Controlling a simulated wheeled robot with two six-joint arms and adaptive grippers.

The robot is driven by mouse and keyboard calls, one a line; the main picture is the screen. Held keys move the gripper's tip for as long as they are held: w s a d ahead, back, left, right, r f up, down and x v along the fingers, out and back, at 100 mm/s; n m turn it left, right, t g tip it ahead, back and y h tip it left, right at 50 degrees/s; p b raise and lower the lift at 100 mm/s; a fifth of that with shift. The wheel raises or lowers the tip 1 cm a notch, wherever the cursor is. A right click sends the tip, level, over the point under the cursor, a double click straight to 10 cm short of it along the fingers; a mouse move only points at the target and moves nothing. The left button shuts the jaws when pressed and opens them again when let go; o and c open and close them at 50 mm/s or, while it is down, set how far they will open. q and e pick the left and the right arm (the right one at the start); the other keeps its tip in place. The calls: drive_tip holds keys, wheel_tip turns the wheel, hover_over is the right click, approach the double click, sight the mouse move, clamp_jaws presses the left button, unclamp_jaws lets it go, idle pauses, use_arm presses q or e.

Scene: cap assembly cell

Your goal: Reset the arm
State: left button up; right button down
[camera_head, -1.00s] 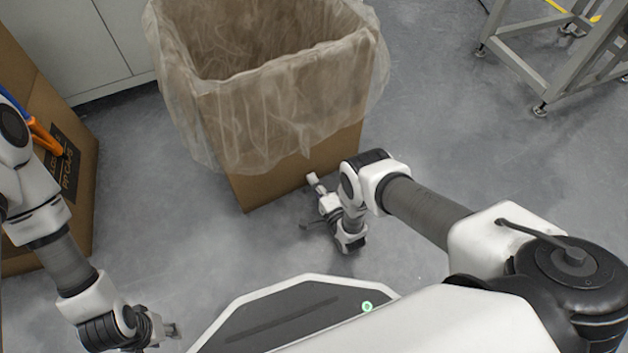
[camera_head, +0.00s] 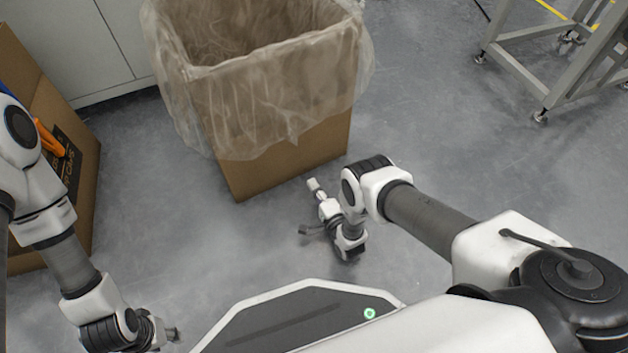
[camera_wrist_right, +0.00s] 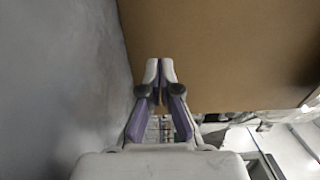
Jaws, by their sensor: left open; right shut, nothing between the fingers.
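My right gripper (camera_head: 309,206) hangs low over the floor, in front of the lined cardboard box in the head view. In the right wrist view its two fingers (camera_wrist_right: 160,68) are together and empty, with a brown cardboard wall (camera_wrist_right: 220,50) behind them. My left gripper (camera_head: 174,338) is at the lower left of the head view, beside my base, with its small fingertips pointing right. It is open and I see nothing in it.
A large cardboard box (camera_head: 290,165) with a clear plastic liner (camera_head: 180,100) stands ahead. Another cardboard box (camera_head: 80,185) with orange and blue items is at the left. A grey metal frame (camera_head: 520,75) stands at the upper right. Grey floor (camera_head: 450,130) between is clear.

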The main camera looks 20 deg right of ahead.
drive_tip(key=s+p, duration=0.1)
drive_tip(key=s, duration=0.1)
drive_tip(key=s+p, duration=0.1)
drive_tip(key=s, duration=0.1)
drive_tip(key=s+d+p, duration=0.1)
drive_tip(key=s, duration=0.2)
drive_tip(key=shift+r, duration=0.1)
drive_tip(key=shift+s+f, duration=0.2)
drive_tip(key=shift+s, duration=0.2)
